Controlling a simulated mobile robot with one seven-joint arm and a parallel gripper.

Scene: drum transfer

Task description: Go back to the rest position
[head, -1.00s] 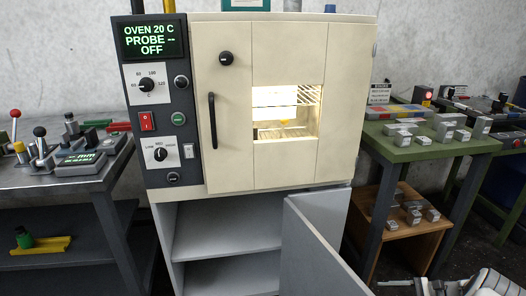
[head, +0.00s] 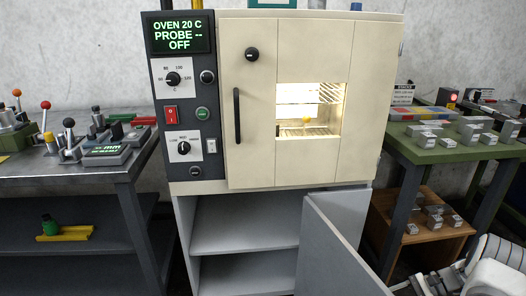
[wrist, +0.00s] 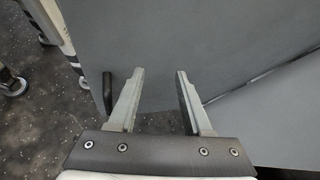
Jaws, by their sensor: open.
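My gripper (wrist: 159,75) is open and empty in the wrist view, its two grey fingers apart. It is beside the grey cabinet door (wrist: 220,40), whose dark handle (wrist: 108,92) shows just left of the left finger. I cannot tell whether a finger touches the door. In the head view, part of my white arm and gripper (head: 432,284) shows at the lower right, to the right of the open cabinet door (head: 340,245).
The cream oven (head: 250,110) is shut, lit inside, and its display reads 20 C, OFF. It stands on the open cabinet (head: 240,235). A steel bench (head: 70,175) is at left. A green table (head: 440,157) with metal blocks stands at right, a wooden shelf (head: 425,225) below.

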